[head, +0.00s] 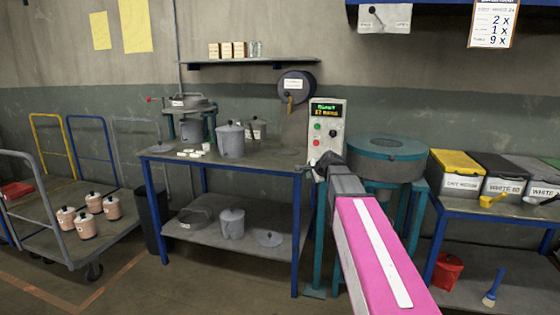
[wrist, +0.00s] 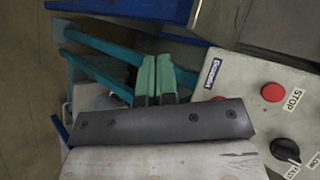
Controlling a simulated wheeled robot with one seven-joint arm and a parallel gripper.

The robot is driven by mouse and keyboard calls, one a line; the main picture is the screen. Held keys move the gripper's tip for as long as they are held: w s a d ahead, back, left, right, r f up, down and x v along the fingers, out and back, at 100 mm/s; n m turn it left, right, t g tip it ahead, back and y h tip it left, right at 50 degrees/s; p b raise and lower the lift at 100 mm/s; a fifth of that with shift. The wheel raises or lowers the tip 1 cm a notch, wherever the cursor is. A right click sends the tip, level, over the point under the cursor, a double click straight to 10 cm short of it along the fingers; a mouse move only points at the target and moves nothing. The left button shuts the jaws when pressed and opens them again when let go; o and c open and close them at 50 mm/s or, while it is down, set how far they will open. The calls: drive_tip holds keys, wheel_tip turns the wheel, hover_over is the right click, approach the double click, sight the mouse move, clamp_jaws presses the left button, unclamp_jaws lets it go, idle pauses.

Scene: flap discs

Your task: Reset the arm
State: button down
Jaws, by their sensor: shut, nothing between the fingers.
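My arm, with a pink link and a grey wrist, reaches up from the bottom right of the head view. My gripper (head: 320,166) is in front of the lower part of the grey control box (head: 327,128). In the wrist view, the two green-padded fingers of my gripper (wrist: 156,62) lie side by side, shut and empty. The control box (wrist: 240,78) is just to their right there, with a red STOP button (wrist: 272,92) and a dark knob (wrist: 286,150). I cannot tell whether the gripper touches the box.
A round teal machine (head: 386,150) stands right of the box, partly behind my arm. A blue-legged workbench (head: 275,155) with pots is to the left. Lidded bins (head: 457,172) stand on a table at right. Carts (head: 90,235) with pots are at far left. A shelf (head: 245,62) hangs above.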

drive_tip(key=s+d+f+n+g+h, duration=0.1)
drive_tip(key=s+f+n+g, duration=0.3)
drive_tip(key=s+f, duration=1)
drive_tip(key=s+f+n+g+h, duration=0.3)
drive_tip(key=s+f+n+g, duration=0.2)
drive_tip(key=s+f+n, duration=0.4)
drive_tip(key=s+f, duration=0.5)
drive_tip(key=s, duration=0.2)
drive_tip(key=shift+d+f+n+g, duration=0.25)
drive_tip(key=shift+d+n+g, duration=0.05)
drive_tip(key=shift+d, duration=0.05)
drive_tip(key=shift+s, duration=0.1)
